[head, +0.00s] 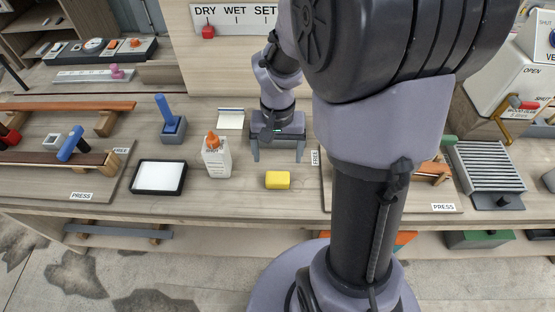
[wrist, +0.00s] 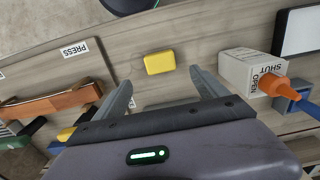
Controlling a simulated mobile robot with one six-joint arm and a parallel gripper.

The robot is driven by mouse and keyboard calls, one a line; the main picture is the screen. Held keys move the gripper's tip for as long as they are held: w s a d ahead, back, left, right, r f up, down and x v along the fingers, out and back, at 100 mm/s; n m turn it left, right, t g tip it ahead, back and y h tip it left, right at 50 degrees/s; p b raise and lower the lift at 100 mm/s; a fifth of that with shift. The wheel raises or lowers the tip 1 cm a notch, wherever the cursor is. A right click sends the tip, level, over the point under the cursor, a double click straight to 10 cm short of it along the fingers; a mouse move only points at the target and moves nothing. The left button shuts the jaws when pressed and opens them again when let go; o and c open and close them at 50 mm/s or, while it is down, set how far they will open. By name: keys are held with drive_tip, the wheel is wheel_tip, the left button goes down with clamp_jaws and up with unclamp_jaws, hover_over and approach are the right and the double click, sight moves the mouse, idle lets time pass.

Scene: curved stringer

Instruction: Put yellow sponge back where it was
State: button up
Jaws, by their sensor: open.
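The yellow sponge (head: 277,180) lies flat on the wooden bench near its front edge. My gripper (head: 278,158) is open and empty, just behind the sponge in the head view. In the wrist view the sponge (wrist: 159,63) lies beyond the two spread fingertips of my gripper (wrist: 160,76), apart from both. I cannot tell the exact height of the fingers above the bench.
A white glue bottle with an orange cap (head: 216,157) stands left of the sponge. A black-framed white pad (head: 159,177) and a blue-handled tool (head: 171,122) are further left. A ridged metal rack (head: 487,168) is at right. Bare bench surrounds the sponge.

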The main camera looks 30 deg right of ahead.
drive_tip(key=s+a+r+n+t+y, duration=0.1)
drive_tip(key=s+a+r+t, duration=0.2)
drive_tip(key=s+a+r, duration=0.2)
drive_tip(key=s+a+r+n+t+y, duration=0.1)
drive_tip(key=s+a+r+t, duration=0.1)
drive_tip(key=s+a+r, duration=0.4)
drive_tip(key=a+r, duration=0.3)
drive_tip(key=r, duration=0.1)
drive_tip(key=shift+a+r+t, duration=0.25)
drive_tip(key=shift+r+t, duration=0.05)
drive_tip(key=shift+t, duration=0.1)
